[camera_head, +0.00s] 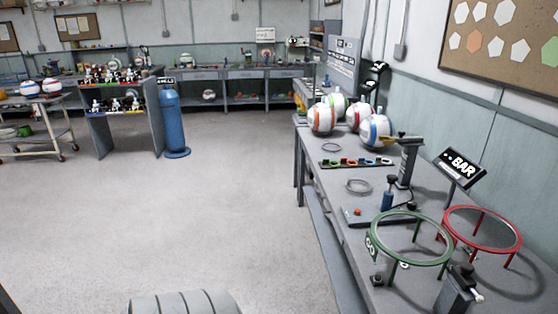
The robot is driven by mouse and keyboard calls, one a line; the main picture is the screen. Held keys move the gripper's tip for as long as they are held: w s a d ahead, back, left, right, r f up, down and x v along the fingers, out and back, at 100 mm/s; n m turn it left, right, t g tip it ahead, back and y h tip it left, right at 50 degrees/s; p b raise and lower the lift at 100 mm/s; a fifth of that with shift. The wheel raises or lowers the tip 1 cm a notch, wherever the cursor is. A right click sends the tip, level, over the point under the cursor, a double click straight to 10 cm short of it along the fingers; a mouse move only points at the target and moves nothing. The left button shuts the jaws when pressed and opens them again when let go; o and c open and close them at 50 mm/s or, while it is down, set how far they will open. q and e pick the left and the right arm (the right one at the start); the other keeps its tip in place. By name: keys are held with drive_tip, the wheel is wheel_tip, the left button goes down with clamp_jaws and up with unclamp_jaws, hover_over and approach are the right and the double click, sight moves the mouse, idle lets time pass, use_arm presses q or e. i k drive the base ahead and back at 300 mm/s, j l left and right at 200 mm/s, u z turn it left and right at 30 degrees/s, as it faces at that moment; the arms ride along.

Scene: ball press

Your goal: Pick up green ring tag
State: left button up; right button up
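A dark strip (324,163) lies across the workbench at right, below the balls. It carries several small coloured ring tags, with green, orange and blue among them. They are too small for me to tell the exact green ring tag's shape. Neither of my grippers is in view.
A blue cylinder (171,120) stands farther left. The floor between is clear.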

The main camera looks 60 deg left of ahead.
sight(326, 162)
drive_tip(key=i+j+u, duration=0.15)
drive_tip(key=j+u, duration=0.2)
drive_tip(key=i+j+u, duration=0.2)
drive_tip(key=j+u, duration=0.15)
drive_tip(key=i+j+u, duration=0.45)
drive_tip(key=i+j, duration=0.55)
drive_tip(key=i+j+u, duration=0.15)
drive_tip(key=i+j, duration=0.4)
drive_tip(key=i, duration=0.15)
drive_tip(key=z, duration=3.95)
drive_tip(key=u, duration=3.9)
